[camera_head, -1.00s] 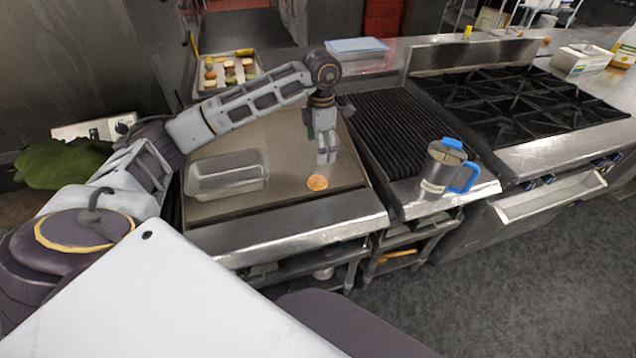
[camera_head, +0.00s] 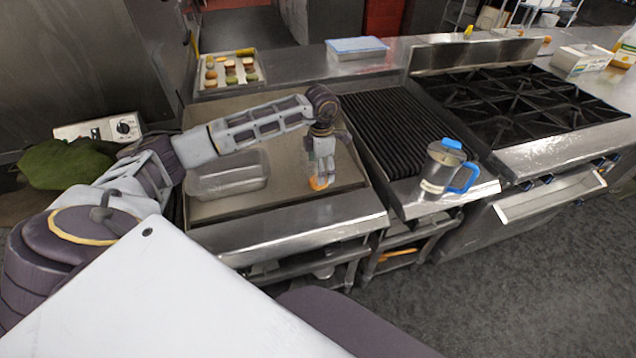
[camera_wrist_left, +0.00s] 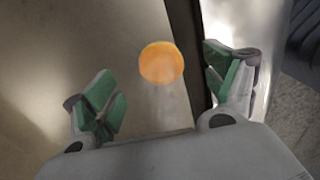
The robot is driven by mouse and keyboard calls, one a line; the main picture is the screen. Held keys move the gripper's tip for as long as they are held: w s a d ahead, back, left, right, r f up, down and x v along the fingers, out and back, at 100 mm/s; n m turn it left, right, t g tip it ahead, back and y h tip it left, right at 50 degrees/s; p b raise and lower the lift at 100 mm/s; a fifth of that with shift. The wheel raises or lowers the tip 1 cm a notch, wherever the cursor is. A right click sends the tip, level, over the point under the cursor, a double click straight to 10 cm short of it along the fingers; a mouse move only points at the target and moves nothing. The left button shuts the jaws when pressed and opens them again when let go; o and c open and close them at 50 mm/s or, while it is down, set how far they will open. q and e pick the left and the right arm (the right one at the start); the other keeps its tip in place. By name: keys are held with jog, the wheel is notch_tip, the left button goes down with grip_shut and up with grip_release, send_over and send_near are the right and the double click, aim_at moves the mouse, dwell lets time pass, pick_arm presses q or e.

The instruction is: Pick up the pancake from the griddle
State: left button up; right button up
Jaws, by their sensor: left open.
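The pancake (camera_head: 318,185) is a small round orange-brown disc lying on the flat griddle (camera_head: 290,135), near its front right part. In the left wrist view the pancake (camera_wrist_left: 161,63) lies ahead of the fingers, between their two lines and not touched by either. My left gripper (camera_head: 322,178) points down just above the pancake and hides part of it in the head view. In the left wrist view its green-padded fingers (camera_wrist_left: 160,85) are spread wide with nothing between them. My right gripper is not in view.
A clear rectangular pan (camera_head: 227,178) sits on the griddle left of the gripper. A ribbed grill (camera_head: 385,130) adjoins on the right, with a blue-handled pitcher (camera_head: 445,168) at its front. A tray of small round foods (camera_head: 205,84) stands behind. The griddle's front strip is clear.

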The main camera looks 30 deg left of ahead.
pick_arm(q)
jog(key=shift+f, duration=0.1)
jog(key=shift+s+f, duration=0.1)
jog(key=shift+f, duration=0.45)
notch_tip(320, 180, down, 3)
jog(key=shift+a+r+p, duration=0.15)
jog(key=shift+p, duration=0.45)
jog(key=shift+f, duration=0.55)
jog(key=shift+c, duration=0.2)
jog(key=c, duration=1)
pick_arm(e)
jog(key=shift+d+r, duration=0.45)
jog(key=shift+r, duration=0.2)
